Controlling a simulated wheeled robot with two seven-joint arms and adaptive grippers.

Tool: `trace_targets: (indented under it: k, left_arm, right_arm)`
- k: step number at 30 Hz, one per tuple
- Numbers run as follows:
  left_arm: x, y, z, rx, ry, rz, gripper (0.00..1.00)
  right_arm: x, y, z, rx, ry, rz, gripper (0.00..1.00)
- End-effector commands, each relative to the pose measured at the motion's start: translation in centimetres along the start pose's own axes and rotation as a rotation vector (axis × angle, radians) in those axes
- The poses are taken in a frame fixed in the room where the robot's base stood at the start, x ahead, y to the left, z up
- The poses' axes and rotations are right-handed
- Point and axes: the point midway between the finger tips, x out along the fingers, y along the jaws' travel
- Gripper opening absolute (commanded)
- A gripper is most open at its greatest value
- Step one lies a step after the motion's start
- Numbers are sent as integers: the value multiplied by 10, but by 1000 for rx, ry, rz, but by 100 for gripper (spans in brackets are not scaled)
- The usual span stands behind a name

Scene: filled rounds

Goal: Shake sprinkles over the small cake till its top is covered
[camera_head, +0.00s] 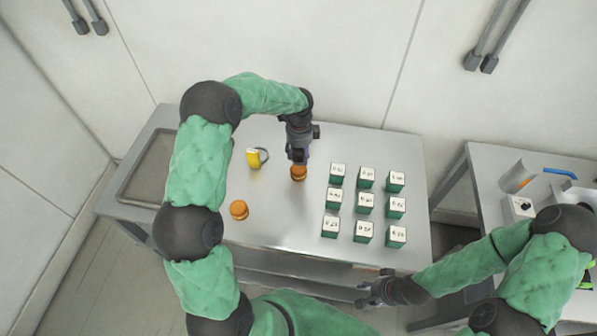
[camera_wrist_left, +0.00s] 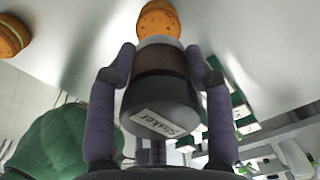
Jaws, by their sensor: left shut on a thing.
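My left gripper (camera_head: 298,154) is shut on the shaker (camera_wrist_left: 158,100), a dark and grey container with a white label reading "Shaker". The shaker sits between both fingers, with its far, pale end toward a small orange-brown cake (camera_wrist_left: 160,18). In the head view this cake (camera_head: 298,174) is on the table just below the gripper, which largely hides the shaker. A second, similar round cake (camera_head: 239,210) lies nearer and to the left, and also shows in the wrist view (camera_wrist_left: 12,36). My right gripper (camera_head: 370,292) is off the table's front edge; its jaw state is unclear.
A yellow mug (camera_head: 253,159) stands left of the cake. Several green boxes with white labelled tops (camera_head: 365,204) form a grid to the right. A sink basin (camera_head: 150,172) is at the table's left end. A second table (camera_head: 480,165) stands right.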

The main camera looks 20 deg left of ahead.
Motion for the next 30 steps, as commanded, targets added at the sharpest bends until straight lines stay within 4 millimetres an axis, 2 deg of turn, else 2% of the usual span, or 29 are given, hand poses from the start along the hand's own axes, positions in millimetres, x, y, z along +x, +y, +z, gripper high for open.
trace_targets:
  k: [3, 10, 18, 26, 30]
  left_arm:
    - [0, 0, -4, -1, 0, -1, 16]
    - [0, 0, 12, -3, 0, 0, 16]
    - [0, 0, -5, 0, 0, -1, 16]
    - [0, 0, 12, -3, 0, 0, 16]
    - [0, 0, 5, 1, 0, 0, 16]
  right_arm:
    - [0, 0, 0, 0, 0, 0, 40]
    - [-3, -1, 0, 0, 0, 0, 40]
    - [-3, -1, 0, 0, 0, 0, 40]
    - [-5, -2, 0, 0, 0, 0, 40]
    - [-5, -2, 0, 0, 0, 0, 40]
